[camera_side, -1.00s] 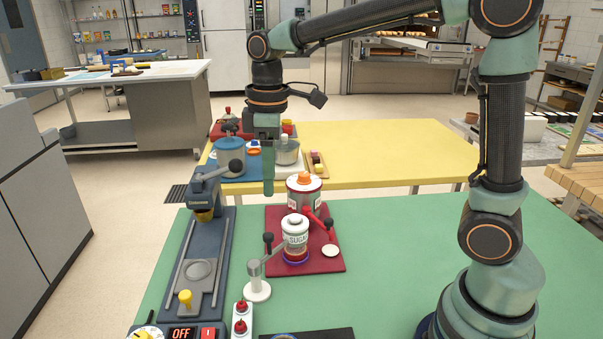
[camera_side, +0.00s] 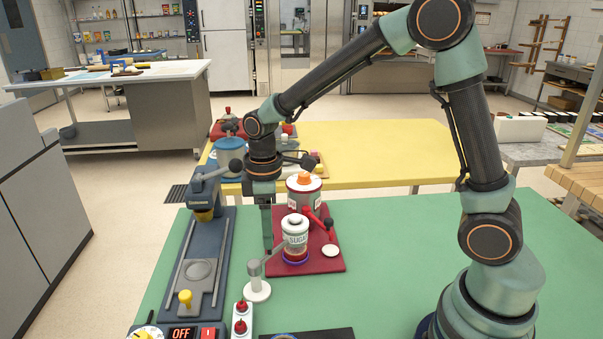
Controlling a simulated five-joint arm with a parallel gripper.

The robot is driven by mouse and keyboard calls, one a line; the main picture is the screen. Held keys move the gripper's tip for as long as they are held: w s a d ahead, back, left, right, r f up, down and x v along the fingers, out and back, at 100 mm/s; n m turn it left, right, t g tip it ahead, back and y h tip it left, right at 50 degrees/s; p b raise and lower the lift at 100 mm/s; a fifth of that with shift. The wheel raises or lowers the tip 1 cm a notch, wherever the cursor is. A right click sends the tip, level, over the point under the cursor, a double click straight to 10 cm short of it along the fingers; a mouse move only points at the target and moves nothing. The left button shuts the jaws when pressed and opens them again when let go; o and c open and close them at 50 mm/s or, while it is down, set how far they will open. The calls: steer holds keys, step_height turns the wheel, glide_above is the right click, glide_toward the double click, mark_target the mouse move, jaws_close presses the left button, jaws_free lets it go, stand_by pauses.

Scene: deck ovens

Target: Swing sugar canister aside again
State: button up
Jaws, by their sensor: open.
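The white sugar canister (camera_side: 295,236) stands upright near the front of a dark red board (camera_side: 322,264) on the green table. It sits on a purple-blue ring, and a grey pivot arm on a white round base (camera_side: 257,290) reaches towards its front left side. My gripper (camera_side: 267,240) points down just left of the canister, its tip low near the board's left edge. It is open, with nothing seen between the fingers. Its finger hides the black-knobbed handle at the board's left. I cannot tell whether the finger touches that handle.
A larger canister with an orange knob (camera_side: 304,190) stands behind the sugar canister. A red handle (camera_side: 318,220) and a white disc (camera_side: 330,250) lie at the board's right. A blue-grey press (camera_side: 200,265) stands left. Green table is clear to the right.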

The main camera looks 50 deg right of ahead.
steer(key=shift+f, duration=0.3)
jaws_close()
steer(key=shift+r, duration=0.1)
stand_by(1.2)
